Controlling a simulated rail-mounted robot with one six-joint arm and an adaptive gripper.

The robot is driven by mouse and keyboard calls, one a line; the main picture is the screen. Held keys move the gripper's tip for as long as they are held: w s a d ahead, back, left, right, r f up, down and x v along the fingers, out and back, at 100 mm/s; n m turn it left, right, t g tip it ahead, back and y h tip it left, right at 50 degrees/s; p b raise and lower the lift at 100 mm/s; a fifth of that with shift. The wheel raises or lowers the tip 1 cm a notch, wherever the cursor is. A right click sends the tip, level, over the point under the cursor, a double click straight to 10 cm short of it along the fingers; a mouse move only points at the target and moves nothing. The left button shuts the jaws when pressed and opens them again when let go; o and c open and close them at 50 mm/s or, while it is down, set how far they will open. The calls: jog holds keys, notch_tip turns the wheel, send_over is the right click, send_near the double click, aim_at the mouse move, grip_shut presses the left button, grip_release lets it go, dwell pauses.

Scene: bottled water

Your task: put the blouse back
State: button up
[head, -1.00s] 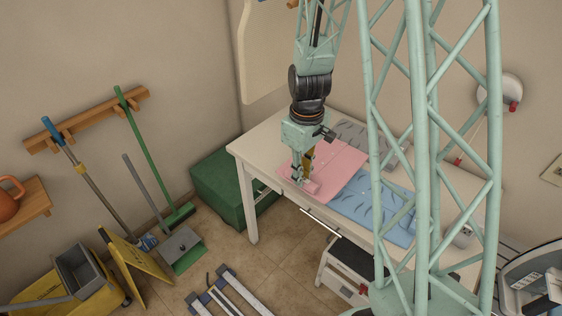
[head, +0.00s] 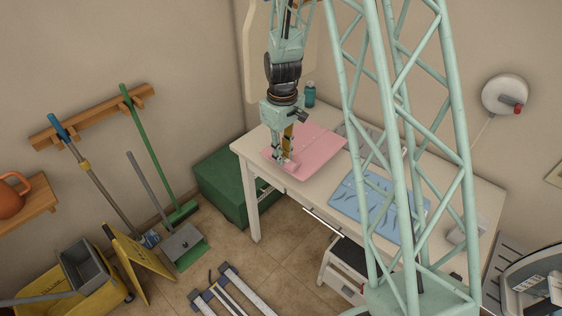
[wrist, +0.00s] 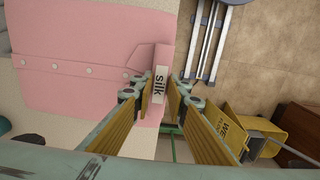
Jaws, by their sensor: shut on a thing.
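The blouse is a folded pink garment (head: 312,150) with pale buttons, at the left end of the white table. In the wrist view it fills the upper left (wrist: 75,65), and a pink tab with a label reading "silk" stands at its edge. My gripper (head: 285,160) is shut on this tabbed edge of the blouse; its yellow-padded fingers (wrist: 158,98) flank the tab in the wrist view. I cannot tell whether the blouse touches the table or is slightly above it.
A blue patterned folded garment (head: 365,202) lies on the table (head: 316,192) to the right, partly behind my lattice column. A teal bottle (head: 310,95) stands at the back. A green box (head: 222,185) is on the floor left of the table.

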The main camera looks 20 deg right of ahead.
jog(key=shift+w, duration=0.1)
jog(key=shift+w+a, duration=0.1)
jog(key=shift+w, duration=0.15)
jog(key=shift+f, duration=1.8)
jog(key=shift+f+b, duration=0.45)
jog(key=o, duration=0.9)
jog(key=shift+r, duration=0.2)
